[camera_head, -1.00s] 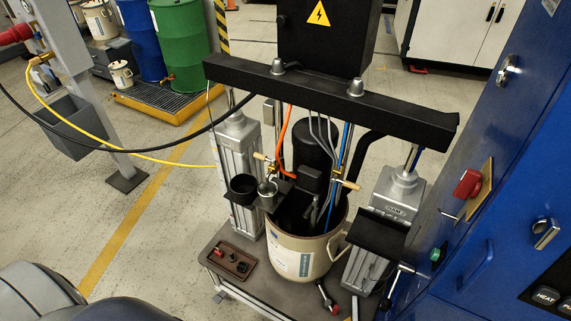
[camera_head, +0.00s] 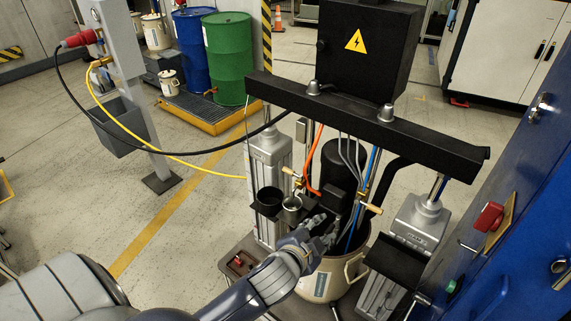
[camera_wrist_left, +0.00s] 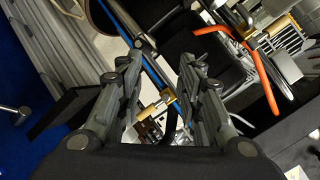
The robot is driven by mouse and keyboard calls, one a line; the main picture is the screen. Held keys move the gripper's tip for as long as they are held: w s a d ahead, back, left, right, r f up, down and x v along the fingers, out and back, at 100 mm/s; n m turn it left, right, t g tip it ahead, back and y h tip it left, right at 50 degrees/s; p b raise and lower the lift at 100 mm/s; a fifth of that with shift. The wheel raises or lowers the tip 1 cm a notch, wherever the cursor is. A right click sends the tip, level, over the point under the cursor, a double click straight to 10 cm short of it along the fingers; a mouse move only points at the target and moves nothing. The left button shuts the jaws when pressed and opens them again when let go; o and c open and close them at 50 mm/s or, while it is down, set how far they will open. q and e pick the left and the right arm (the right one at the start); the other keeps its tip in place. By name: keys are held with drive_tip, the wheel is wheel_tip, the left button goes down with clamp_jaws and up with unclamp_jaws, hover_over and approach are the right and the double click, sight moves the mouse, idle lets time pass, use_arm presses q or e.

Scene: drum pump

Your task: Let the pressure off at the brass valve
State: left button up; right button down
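Two brass valves with tan handles show on the pump. One brass valve (camera_head: 368,206) is at the right by the blue hose; the other brass valve (camera_head: 292,173) is at the left by the orange hose. My left gripper (camera_head: 325,230) is over the pail, below and left of the right-hand valve. In the left wrist view my left gripper (camera_wrist_left: 170,55) has its fingers apart, with nothing held. A brass valve (camera_wrist_left: 158,104) shows in the gap beyond the fingers, and another brass valve (camera_wrist_left: 262,32) at the upper right. My right gripper is out of view.
A beige pail (camera_head: 330,278) stands under the black crossbeam (camera_head: 370,122), between two grey columns. Orange and blue hoses run close to the valves. A blue cabinet (camera_head: 540,190) stands close on the right. Open floor (camera_head: 90,200) lies on the left.

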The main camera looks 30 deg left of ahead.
use_arm(q)
drive_tip(key=w+d+r+m+t+h, duration=0.35)
drive_tip(key=r+m, duration=0.25)
drive_tip(key=r, duration=0.4)
drive_tip(key=w+d+r+m+t+h, duration=0.35)
drive_tip(key=w+r+m, duration=0.2)
drive_tip(key=r, duration=0.45)
drive_tip(key=s+d+r+m+g+h, duration=0.1)
drive_tip(key=d+r+m+h, duration=0.5)
drive_tip(key=m, duration=0.4)
drive_tip(key=m+g+y, duration=1.2)
drive_tip(key=m+g, duration=0.4)
drive_tip(key=m, duration=0.9)
approach(286, 168)
drive_tip(key=p+x, duration=0.3)
drive_tip(key=x, duration=0.5)
drive_tip(key=shift+f, duration=0.2)
